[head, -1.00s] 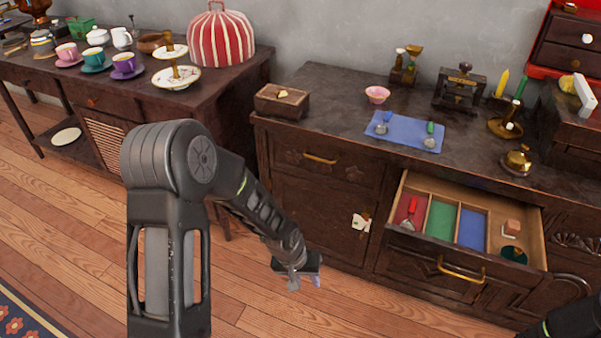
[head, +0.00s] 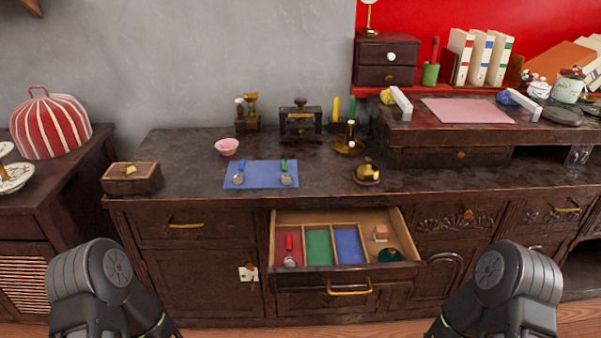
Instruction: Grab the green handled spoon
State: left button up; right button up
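The green handled spoon (head: 286,175) lies on a blue mat (head: 262,174) on top of the dark cabinet, handle pointing to the back. A blue handled spoon (head: 239,174) lies on the same mat to its left. A red handled spoon (head: 289,250) lies in the red compartment of the open drawer (head: 345,269) below. My two arms show at the lower left and lower right, well in front of and below the mat. Both grippers are outside the view.
The drawer juts out below the mat, with green, blue and bare compartments. A pink bowl (head: 227,146), a wooden box (head: 132,178) and a brass pot (head: 367,172) stand around the mat. The cabinet top (head: 322,177) between mat and brass pot is clear.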

aim_at(285, 179)
jog(key=i+j+z, duration=0.1)
jog(key=z, duration=0.3)
jog(key=j+z, duration=0.25)
jog(key=z, duration=0.2)
jog(key=i+j+z, duration=0.1)
jog(key=j+z, duration=0.15)
jog(key=z, duration=0.15)
jog(key=j+z, duration=0.2)
jog(key=z, duration=0.25)
jog(key=k+j+z, duration=0.1)
jog(key=j, duration=0.4)
jog(key=j+z, duration=0.1)
jog(key=j, duration=0.4)
jog(key=k+j+z, duration=0.1)
jog(key=j, duration=0.4)
jog(key=k, duration=0.1)
